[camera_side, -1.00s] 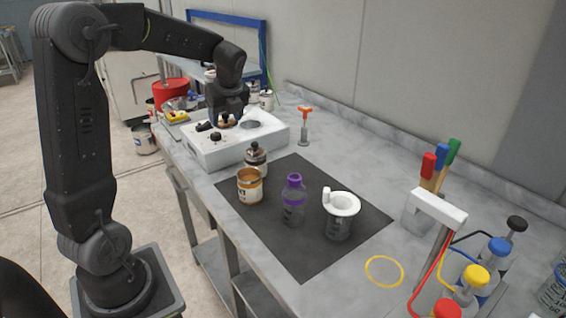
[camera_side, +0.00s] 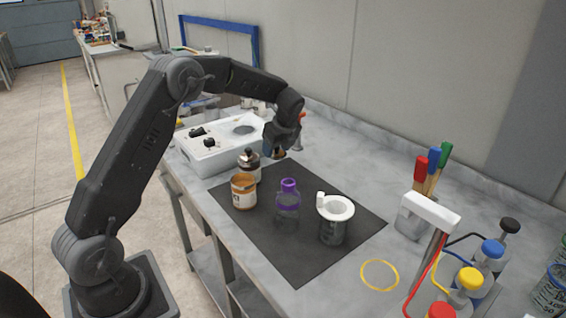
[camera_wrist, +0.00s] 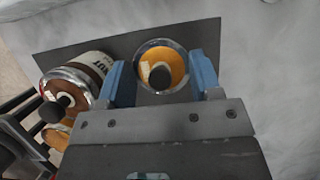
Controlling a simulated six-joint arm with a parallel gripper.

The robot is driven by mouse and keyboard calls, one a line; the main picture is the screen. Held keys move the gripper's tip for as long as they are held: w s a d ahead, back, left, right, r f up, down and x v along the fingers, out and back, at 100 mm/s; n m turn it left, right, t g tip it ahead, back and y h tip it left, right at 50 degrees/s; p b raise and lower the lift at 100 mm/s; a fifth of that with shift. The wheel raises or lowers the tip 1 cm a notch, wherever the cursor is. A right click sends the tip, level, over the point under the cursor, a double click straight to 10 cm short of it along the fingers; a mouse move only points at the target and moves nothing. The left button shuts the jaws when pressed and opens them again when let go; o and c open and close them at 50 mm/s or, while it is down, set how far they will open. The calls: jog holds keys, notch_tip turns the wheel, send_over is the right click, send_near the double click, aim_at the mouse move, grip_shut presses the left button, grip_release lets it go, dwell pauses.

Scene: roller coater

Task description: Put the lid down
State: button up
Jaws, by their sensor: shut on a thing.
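The lid (camera_wrist: 176,64), round and orange with a silver rim and a dark knob, lies between the blue-padded fingers of my gripper (camera_wrist: 162,74) in the wrist view. My gripper is shut on it. In the side view my gripper (camera_side: 277,152) hangs above the back edge of the dark mat (camera_side: 313,181), right of the white machine; the lid is barely visible there. A lidded jar (camera_side: 249,168) with a dark knob stands left of my gripper, and it also shows in the wrist view (camera_wrist: 92,68). An open orange can (camera_side: 243,193) stands in front of it.
The white machine (camera_side: 214,161) stands behind the mat. A purple-capped bottle (camera_side: 287,207) and a beaker with a white ring top (camera_side: 333,228) stand on the mat. A yellow ring (camera_side: 380,275), brushes and capped bottles are at the right.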

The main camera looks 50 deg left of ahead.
aim_at(283, 170)
jog(key=shift+w+d+f, duration=0.5)
jog(key=shift+w+d, duration=0.1)
jog(key=shift+w, duration=0.1)
jog(key=shift+f, duration=2.05)
jog(key=shift+f, duration=0.15)
jog(key=o, duration=0.9)
